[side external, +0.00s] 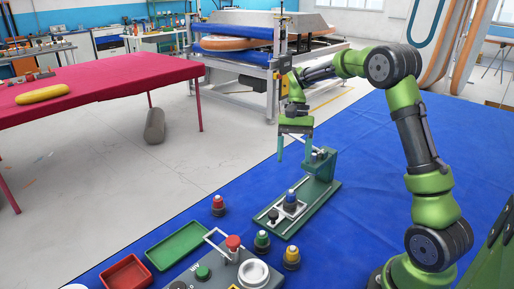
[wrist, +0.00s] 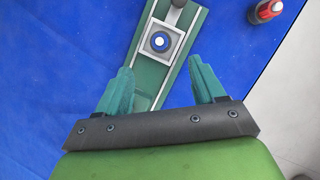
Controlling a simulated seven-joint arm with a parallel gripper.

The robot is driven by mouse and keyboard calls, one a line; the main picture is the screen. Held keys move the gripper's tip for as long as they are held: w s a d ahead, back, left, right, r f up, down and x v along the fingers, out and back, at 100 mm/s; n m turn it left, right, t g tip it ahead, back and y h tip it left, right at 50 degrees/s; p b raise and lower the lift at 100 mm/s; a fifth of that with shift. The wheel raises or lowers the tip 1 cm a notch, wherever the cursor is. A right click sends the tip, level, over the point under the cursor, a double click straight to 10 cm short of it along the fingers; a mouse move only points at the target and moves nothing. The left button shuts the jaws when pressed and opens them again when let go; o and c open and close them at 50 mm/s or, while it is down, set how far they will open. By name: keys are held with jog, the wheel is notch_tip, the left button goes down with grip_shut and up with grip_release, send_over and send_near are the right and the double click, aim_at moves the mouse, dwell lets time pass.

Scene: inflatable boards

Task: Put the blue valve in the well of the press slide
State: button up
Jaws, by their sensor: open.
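The blue valve (side external: 291,197) stands upright on the pale square press slide (side external: 281,212), and appears seated in its well. In the wrist view the blue valve (wrist: 160,41) shows from above as a blue ring with a white centre, inside the pale frame of the slide (wrist: 150,56). The slide lies on the long green press base (side external: 315,198). My gripper (side external: 294,154) is open and empty, above the press and apart from the valve. In the wrist view its fingers (wrist: 161,70) are spread on either side of the green base.
A red valve (side external: 218,206), a green valve (side external: 262,241) and a yellow valve (side external: 291,258) stand on the blue cover. A green tray (side external: 178,245), a red tray (side external: 125,274) and a grey control box (side external: 228,272) are at the front. The press's upright post (side external: 322,164) stands close to my gripper.

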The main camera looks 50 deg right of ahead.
jog(key=s+a+r+n+t+h, duration=0.2)
jog(key=s+a+r+n+t, duration=0.2)
jog(key=s+a+r, duration=0.35)
jog(key=s+a+r+n+t, duration=0.1)
jog(key=s+a+n+t, duration=0.2)
jog(key=s+a+t, duration=0.2)
jog(key=s+a, duration=0.3)
jog(key=shift+a+r+t, duration=0.3)
jog(key=shift+r, duration=0.05)
